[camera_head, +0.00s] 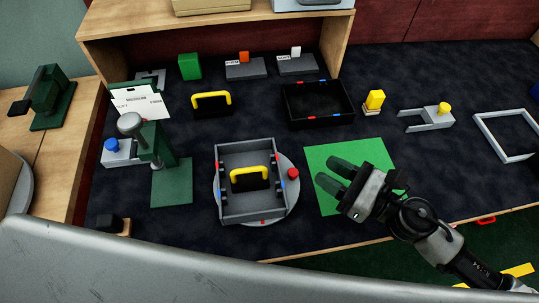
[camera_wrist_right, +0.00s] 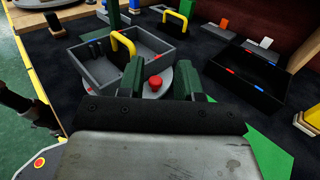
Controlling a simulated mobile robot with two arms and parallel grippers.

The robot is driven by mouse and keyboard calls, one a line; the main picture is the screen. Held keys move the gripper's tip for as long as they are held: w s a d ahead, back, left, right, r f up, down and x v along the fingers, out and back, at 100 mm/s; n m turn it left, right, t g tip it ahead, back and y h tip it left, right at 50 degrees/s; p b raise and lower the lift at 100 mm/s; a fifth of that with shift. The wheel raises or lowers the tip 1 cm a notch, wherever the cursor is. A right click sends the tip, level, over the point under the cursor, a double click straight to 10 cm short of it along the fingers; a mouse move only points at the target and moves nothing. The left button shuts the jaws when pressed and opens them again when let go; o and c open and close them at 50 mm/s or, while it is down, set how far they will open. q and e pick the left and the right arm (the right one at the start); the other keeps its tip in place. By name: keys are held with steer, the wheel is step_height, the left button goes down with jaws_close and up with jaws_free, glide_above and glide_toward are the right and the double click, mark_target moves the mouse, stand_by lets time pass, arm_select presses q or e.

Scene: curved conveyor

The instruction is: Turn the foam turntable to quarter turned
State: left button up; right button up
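The turntable (camera_head: 284,207) is a round pale disc on the dark table. A grey open tray (camera_head: 221,188) with a divider, red and blue edge marks and a black block with a yellow handle (camera_head: 249,175) sits on it. A red knob (camera_head: 293,173) stands at the disc's right side. The turntable also shows in the right wrist view (camera_wrist_right: 185,78), with its red knob (camera_wrist_right: 155,83). My right gripper (camera_head: 334,174) is to the right of the knob, over the green mat, its two green fingers apart and empty. It does not touch the knob. My left gripper is not seen.
A green mat (camera_head: 377,152) lies under my right gripper. A black tray (camera_head: 339,119) stands behind it. A green clamp-like stand (camera_head: 171,186) is left of the turntable. A yellow-handled block (camera_head: 212,104) stands behind. The table's front edge is close.

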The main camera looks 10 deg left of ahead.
mark_target(297, 175)
steer(key=f, duration=0.1)
steer(key=d+f+b, duration=0.1)
steer(key=f, duration=0.1)
steer(key=shift+s+d+f+b, duration=0.15)
steer(key=shift+s+f+b, duration=0.1)
steer(key=shift+s+b, duration=0.1)
step_height(297, 175, down, 4)
steer(key=shift+r+b, duration=0.25)
steer(key=shift+b, duration=0.25)
steer(key=shift+w+a+f, duration=0.15)
steer(key=shift+a+f, duration=0.15)
steer(key=shift+f, duration=0.3)
steer(key=x, duration=0.2)
steer(key=p+x, duration=0.1)
steer(key=x, duration=0.1)
steer(key=p+x, duration=0.1)
steer(key=x, duration=0.1)
steer(key=shift+r, duration=0.35)
steer(key=shift+w+a, duration=0.25)
steer(key=shift+a, duration=0.15)
steer(key=shift+f, duration=0.1)
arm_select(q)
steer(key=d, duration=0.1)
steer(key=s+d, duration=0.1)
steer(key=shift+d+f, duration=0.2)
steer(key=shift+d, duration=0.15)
arm_select(e)
jaws_close()
